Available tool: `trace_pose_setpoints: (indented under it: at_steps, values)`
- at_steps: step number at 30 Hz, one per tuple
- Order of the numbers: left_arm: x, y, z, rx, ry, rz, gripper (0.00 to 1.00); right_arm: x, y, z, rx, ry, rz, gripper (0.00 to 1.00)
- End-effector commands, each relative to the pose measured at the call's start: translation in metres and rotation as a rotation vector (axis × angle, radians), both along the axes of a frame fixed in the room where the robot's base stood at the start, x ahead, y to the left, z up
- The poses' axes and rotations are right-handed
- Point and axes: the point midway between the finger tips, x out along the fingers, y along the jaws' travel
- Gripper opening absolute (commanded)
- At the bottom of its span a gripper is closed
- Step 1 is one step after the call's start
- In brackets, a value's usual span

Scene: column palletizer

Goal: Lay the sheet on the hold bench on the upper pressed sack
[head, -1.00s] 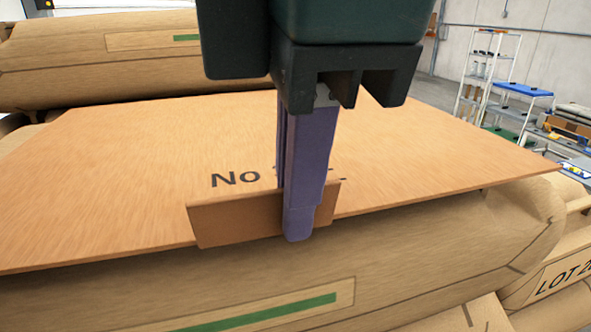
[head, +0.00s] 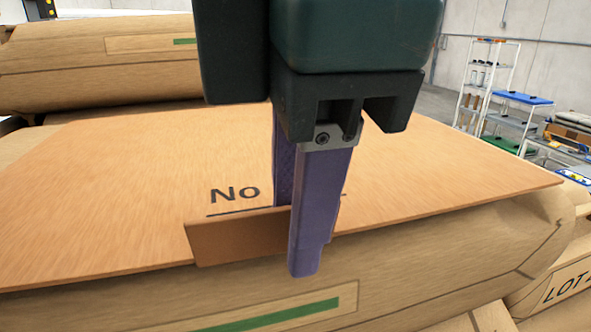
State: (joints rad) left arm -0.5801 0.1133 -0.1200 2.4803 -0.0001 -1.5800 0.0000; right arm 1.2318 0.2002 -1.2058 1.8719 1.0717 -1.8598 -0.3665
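The brown sheet (head: 120,185), printed "No ...", lies over a tan sack (head: 420,255) with a green-striped label. Its folded tab (head: 235,238) stands up at the near edge. My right gripper (head: 294,242) comes down from above with purple fingers. One finger is in front of the tab and one behind it, with a gap between them, so it looks open around the tab. The fingers hide part of the print. The rear fingertip is hidden behind the tab. My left gripper is out of view.
Another sack (head: 100,75) with a green-striped label lies higher up behind the sheet. A sack marked "LOT" (head: 565,285) is at lower right. A white shelf rack (head: 483,85) and a blue-topped cart (head: 522,98) stand in the right background.

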Motion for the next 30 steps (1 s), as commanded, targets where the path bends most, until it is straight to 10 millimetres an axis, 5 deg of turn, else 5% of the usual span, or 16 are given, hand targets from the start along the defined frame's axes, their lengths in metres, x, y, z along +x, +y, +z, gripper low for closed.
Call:
trace_pose_setpoints:
  at_steps: [19,30]
  values:
    - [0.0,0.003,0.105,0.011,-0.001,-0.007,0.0,-0.021,-0.006,0.098,0.0,0.002,0.002,0.36]
    - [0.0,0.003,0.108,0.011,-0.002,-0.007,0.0,-0.028,-0.008,0.119,0.001,0.002,0.002,0.36]
